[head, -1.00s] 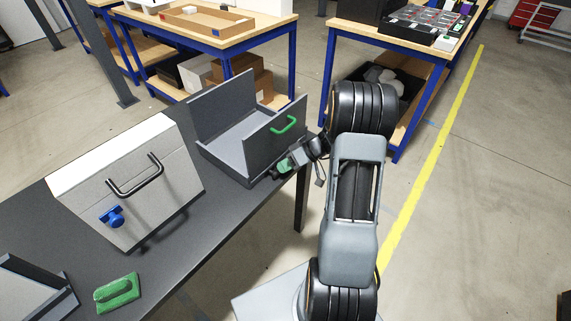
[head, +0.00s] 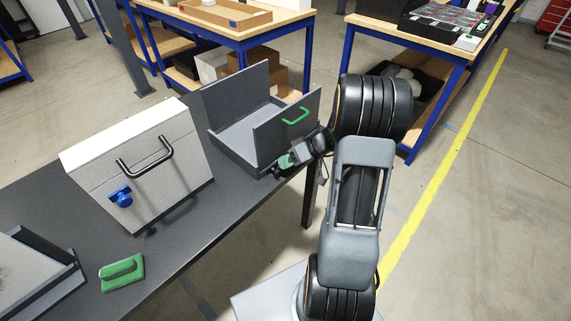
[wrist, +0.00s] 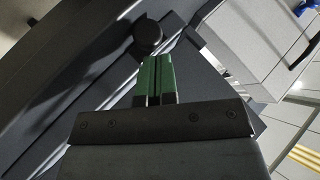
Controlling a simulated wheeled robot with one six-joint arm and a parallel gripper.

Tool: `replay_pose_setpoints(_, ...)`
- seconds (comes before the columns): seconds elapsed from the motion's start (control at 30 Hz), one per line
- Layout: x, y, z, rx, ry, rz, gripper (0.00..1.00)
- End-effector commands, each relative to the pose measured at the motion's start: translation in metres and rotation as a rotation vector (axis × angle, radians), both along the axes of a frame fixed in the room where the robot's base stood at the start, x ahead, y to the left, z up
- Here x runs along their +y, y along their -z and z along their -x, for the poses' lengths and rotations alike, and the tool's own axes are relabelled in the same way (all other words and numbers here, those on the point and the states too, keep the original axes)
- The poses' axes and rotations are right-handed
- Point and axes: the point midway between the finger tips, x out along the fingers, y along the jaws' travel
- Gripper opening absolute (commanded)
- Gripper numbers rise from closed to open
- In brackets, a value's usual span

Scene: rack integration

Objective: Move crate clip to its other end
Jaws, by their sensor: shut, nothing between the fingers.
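The grey open crate (head: 238,143) stands on the dark table, with a green handle (head: 296,116) on its front wall. My gripper (head: 285,161) is low beside the crate's front right side. In the wrist view my green fingers (wrist: 155,72) are pressed together with nothing between them. A round black knob (wrist: 148,36) shows just beyond the fingertips, against a dark grey surface. It may be the crate clip, but I cannot tell for sure. Whether the fingers touch it is unclear. In the head view my arm and wrist partly cover this spot.
A light grey case (head: 140,172) with a black handle and a blue knob (head: 122,198) stands left of the crate. It also shows in the wrist view (wrist: 262,42). A green block (head: 121,273) and a grey tray (head: 62,290) are at the front left. Workbenches stand behind.

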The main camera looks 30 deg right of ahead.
Motion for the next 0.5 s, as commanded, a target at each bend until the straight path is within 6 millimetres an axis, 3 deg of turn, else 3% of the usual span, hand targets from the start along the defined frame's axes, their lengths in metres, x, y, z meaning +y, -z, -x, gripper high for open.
replay_pose_setpoints(0.13, -0.016, -0.026, -0.009, -0.008, 0.003, 0.005, 0.00)
replay_pose_setpoints(0.5, -0.069, -0.064, 0.016, -0.007, 0.002, 0.006, 0.00)
